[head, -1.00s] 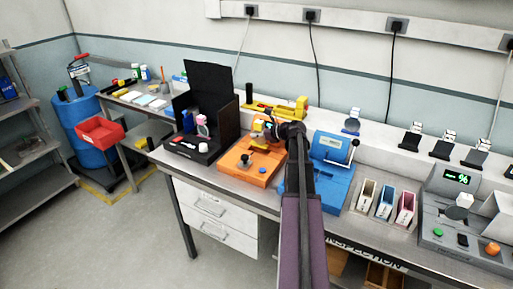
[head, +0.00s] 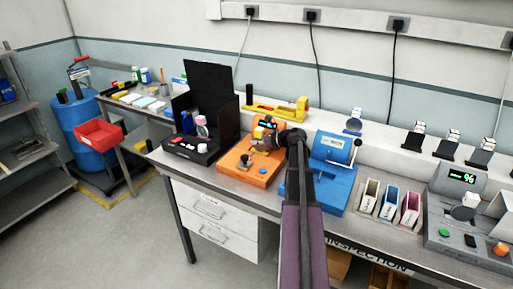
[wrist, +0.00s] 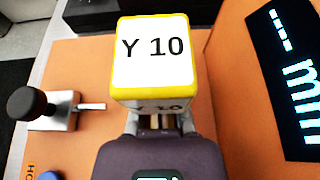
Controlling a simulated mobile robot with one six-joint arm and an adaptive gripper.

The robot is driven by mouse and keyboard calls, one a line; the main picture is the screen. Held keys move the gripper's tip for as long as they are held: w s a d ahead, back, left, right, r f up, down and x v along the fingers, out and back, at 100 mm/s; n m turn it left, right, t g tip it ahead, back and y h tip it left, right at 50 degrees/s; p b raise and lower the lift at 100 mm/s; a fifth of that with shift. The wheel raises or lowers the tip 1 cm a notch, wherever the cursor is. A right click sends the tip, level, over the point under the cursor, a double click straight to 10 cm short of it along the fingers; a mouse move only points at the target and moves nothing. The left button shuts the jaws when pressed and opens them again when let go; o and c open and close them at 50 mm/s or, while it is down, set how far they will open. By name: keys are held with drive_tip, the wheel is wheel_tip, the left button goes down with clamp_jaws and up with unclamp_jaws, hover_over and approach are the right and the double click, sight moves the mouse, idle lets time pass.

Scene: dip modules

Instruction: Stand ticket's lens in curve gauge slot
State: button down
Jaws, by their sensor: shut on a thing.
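The orange curve gauge (head: 247,170) stands on the bench. In the wrist view its orange top (wrist: 75,70) fills much of the ground, with a dark display (wrist: 290,75) showing dashes and "mm" at right. My gripper (wrist: 160,122) is shut on a yellow-edged tab (wrist: 155,50) with a white face marked "Y 10". In the head view my gripper (head: 270,138) is over the gauge, in front of its display. The lens itself is hidden below the tab and fingers, and so is the slot; I cannot tell whether they touch. The ticket cannot be made out.
A black-knobbed plunger (wrist: 45,108) sits left of my gripper on the gauge. A blue device (head: 325,165) stands close at right, an open black case (head: 205,115) at left.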

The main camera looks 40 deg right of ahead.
drive_tip(key=shift+f, duration=0.5)
drive_tip(key=c, duration=0.7)
unclamp_jaws()
drive_tip(key=shift+r, duration=0.15)
drive_tip(key=shift+s+r, duration=0.15)
drive_tip(key=shift+s+d+r, duration=0.15)
drive_tip(key=shift+s, duration=0.15)
drive_tip(key=p+v, duration=0.4)
drive_tip(key=v, duration=0.7)
